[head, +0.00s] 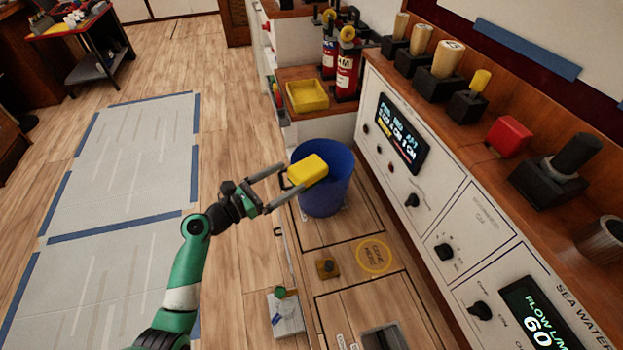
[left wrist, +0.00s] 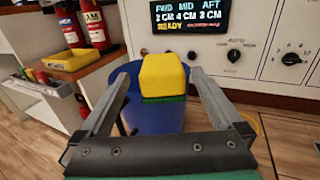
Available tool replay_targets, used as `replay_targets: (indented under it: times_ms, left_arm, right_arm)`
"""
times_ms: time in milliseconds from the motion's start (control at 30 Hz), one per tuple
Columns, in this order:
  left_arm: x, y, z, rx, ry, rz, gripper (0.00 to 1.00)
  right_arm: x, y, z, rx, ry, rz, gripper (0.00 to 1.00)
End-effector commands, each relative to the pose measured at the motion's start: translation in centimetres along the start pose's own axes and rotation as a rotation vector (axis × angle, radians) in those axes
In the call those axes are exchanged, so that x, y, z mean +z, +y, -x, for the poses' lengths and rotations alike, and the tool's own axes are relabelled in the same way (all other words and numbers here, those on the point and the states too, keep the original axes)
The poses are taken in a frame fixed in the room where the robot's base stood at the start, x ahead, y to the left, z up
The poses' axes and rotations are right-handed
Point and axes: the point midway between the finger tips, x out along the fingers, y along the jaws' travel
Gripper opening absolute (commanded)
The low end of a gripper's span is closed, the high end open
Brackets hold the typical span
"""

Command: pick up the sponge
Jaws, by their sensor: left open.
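The sponge (head: 307,170) is a yellow block; in the left wrist view the sponge (left wrist: 163,76) shows a green layer along its bottom. It appears at the near rim of a blue bucket (head: 325,198); what bears it is hidden. My left gripper (head: 290,178) is open, its fingers pointing at the sponge from the left. In the left wrist view the sponge lies between the two fingertips, with a gap on each side. I cannot tell how far the tips reach along it. My right gripper is not in view.
A control panel (head: 404,132) with knobs and displays stands right of the bucket. Behind the bucket are a yellow tray (head: 307,95) and red bottles (head: 347,72). A small wooden block with a knob (head: 328,267) sits in front.

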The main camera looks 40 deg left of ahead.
Motion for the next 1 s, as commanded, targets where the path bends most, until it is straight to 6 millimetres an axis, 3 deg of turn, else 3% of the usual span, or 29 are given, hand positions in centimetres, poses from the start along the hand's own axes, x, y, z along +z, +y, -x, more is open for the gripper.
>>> replay_targets:
  times_ms: [233,467,767,1000]
  left_arm:
    - [-0.3,-0.1,-4.6,-0.004,-0.002,-0.004,1.0]
    - [-0.1,-0.1,-5.6,-0.002,-0.001,-0.005,1.0]
    - [-0.5,-0.3,-10.1,-0.003,-0.002,-0.005,1.0]
    - [-0.2,-0.2,-10.4,0.0,-0.001,-0.005,1.0]
  right_arm:
    - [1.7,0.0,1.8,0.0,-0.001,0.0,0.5]
    - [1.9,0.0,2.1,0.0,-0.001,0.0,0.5]
    - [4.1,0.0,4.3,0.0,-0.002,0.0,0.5]
    - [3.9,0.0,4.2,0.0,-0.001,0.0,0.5]
